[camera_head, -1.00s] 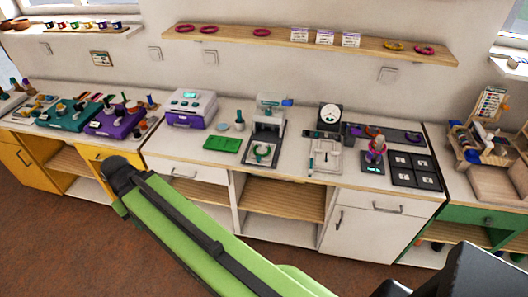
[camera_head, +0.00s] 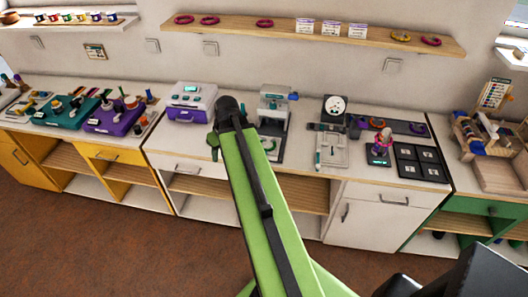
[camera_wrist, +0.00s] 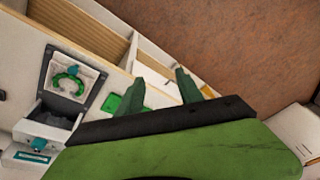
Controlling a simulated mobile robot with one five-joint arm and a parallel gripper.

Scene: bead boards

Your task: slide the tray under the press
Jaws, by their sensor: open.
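The press (camera_head: 274,106) is a white and grey stand with a teal part, on the white counter right of my raised arm. In the wrist view the press (camera_wrist: 42,130) is at the lower left. The tray (camera_wrist: 92,79) is a small pale square plate with a green ring on it, lying on a dark base in front of the press. My arm partly covers this area in the head view. My gripper (camera_wrist: 158,90) has two dark green fingers spread apart with nothing between them. It is to the side of the tray, apart from it; the head view does not clearly show the fingers.
A green mat (camera_wrist: 114,103) lies beside the press, partly behind a finger. A purple and white machine (camera_head: 190,102) stands left of my arm. A dial device (camera_head: 335,108) and a black compartment tray (camera_head: 421,145) stand to the right. Open shelves are below the counter.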

